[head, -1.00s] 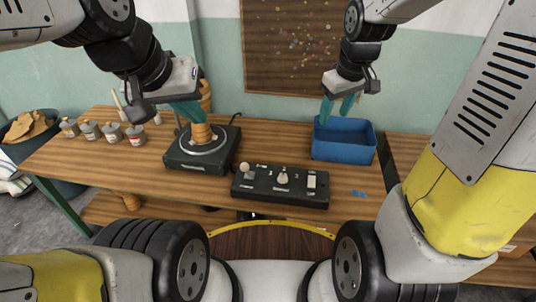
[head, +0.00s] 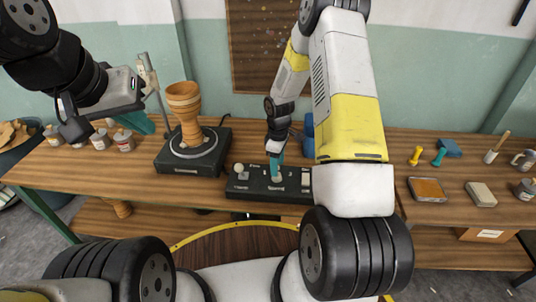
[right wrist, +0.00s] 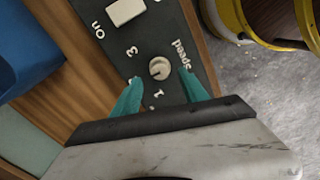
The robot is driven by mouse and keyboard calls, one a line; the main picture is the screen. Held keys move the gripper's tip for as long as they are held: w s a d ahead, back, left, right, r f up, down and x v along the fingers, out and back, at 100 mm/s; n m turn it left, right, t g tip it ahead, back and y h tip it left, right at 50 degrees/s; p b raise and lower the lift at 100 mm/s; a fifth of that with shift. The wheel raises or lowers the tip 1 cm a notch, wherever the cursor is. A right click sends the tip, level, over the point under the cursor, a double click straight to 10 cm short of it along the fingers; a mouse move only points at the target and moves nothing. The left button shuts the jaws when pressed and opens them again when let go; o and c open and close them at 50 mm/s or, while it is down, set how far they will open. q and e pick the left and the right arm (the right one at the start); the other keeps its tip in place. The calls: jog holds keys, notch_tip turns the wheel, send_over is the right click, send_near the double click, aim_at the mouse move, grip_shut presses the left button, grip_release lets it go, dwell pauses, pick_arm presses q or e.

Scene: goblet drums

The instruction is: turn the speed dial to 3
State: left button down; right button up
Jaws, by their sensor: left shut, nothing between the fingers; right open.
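The dark control box (head: 235,187) lies on the bench. Its round pale speed dial (right wrist: 159,68) shows in the right wrist view, beside the word "speed" and the numerals 3 and 1. I cannot tell clearly which number its mark faces. My right gripper (head: 277,163) points down at the box; in the right wrist view its open teal fingers (right wrist: 162,80) stand on either side of the dial, with a gap to the knob. One finger seems to cover a numeral. My left gripper (head: 147,124) is shut and empty, left of the drum.
A wooden goblet drum (head: 186,105) stands on the dark turntable base (head: 192,160). A pale switch (right wrist: 126,11) marked "on" and a round-headed lever (head: 239,168) are on the box. A blue bin (right wrist: 22,40) is beside it. Several cans stand at the left; tools lie at the right.

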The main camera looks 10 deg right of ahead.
jog(key=shift+f, duration=2.05)
grip_shut()
